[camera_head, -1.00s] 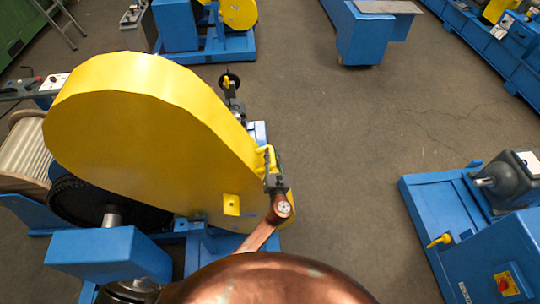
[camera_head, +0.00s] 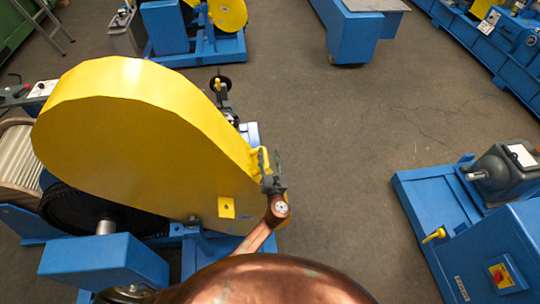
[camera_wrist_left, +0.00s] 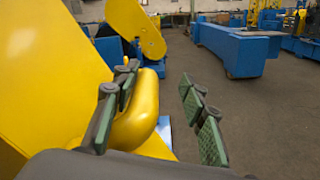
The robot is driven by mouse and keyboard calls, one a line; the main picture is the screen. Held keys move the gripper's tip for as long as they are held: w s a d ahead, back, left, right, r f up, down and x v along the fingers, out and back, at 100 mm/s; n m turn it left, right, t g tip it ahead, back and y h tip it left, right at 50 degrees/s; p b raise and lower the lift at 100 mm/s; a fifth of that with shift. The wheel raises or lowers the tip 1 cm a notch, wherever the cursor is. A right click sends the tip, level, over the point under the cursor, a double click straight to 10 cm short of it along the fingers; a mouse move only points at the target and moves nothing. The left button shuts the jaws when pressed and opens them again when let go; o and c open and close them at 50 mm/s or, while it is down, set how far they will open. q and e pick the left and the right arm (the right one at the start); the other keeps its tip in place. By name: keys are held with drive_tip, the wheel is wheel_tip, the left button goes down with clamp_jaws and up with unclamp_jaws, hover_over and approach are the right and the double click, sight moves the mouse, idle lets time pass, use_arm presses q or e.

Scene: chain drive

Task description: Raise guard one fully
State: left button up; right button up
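A large yellow teardrop-shaped guard (camera_head: 135,140) fills the left of the head view. A dark toothed wheel (camera_head: 85,215) shows below its lower left edge. Near the guard's narrow right end is a yellow handle (camera_head: 261,157). My left gripper (camera_head: 269,172) is at this handle. In the left wrist view, the handle (camera_wrist_left: 137,122) lies between the open fingers of my left gripper (camera_wrist_left: 155,118), close to the left finger, with a gap to the right finger. I cannot tell whether the left finger touches it. My right gripper is not in view.
A blue frame with a block (camera_head: 105,260) stands below the guard. A blue machine (camera_head: 490,240) stands at the right, and a blue bench (camera_head: 350,35) at the back. The floor (camera_head: 335,150) between them is clear.

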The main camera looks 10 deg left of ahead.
use_arm(q)
drive_tip(key=shift+f, duration=0.1)
drive_tip(key=v, duration=1.2)
